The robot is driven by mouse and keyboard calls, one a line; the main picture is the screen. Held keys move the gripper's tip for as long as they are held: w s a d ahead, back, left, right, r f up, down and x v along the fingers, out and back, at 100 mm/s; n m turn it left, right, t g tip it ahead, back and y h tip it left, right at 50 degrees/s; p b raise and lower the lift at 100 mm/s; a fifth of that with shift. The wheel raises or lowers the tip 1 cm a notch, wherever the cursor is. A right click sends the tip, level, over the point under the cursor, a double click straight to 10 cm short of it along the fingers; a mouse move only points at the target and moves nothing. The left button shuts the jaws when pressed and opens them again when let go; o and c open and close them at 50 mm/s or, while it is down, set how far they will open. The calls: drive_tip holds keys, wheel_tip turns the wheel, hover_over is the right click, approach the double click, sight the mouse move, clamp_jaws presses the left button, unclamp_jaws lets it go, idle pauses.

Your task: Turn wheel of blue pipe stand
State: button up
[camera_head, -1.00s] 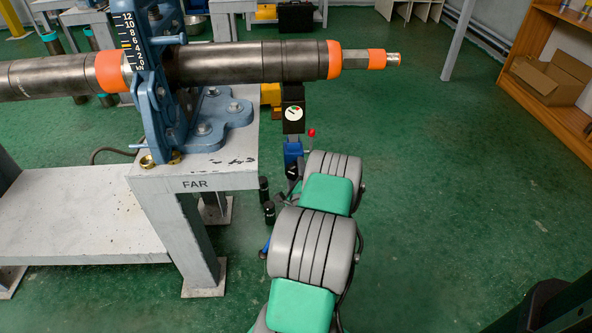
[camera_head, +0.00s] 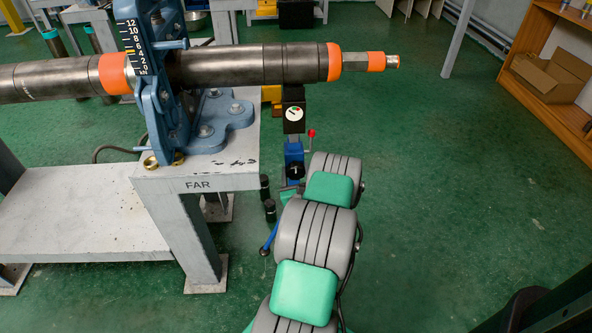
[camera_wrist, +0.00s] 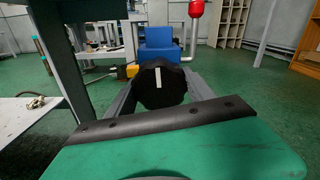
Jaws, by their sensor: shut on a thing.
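The blue pipe stand (camera_head: 293,151) stands just off the right side of the table, below the pipe's right part. It has a black upper part with a round white dial (camera_head: 294,113) and a red-knobbed lever. Its black wheel (camera_head: 295,171) faces my arm. In the wrist view the wheel (camera_wrist: 151,94) is a dark, lobed knob with a white stripe, close to upright. The blue body (camera_wrist: 160,46) is behind it. My gripper (camera_wrist: 161,88) is shut on the wheel, a grey finger on either side. In the head view my arm mostly hides the gripper.
A long dark pipe (camera_head: 245,66) with orange bands lies across a blue vise (camera_head: 160,95) on the grey table marked FAR (camera_head: 205,177). Its right end overhangs the floor. Wooden shelving (camera_head: 545,95) with a cardboard box stands at right. Green floor between is clear.

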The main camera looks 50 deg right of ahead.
drive_tip(key=shift+m, duration=1.1)
drive_tip(key=shift+f, duration=0.1)
drive_tip(key=o, duration=1.4)
drive_tip(key=shift+c, duration=0.2)
drive_tip(key=shift+a, duration=0.1)
drive_tip(key=b+v, duration=0.1)
drive_tip(key=v, duration=0.6)
drive_tip(key=shift+s+a, duration=0.25)
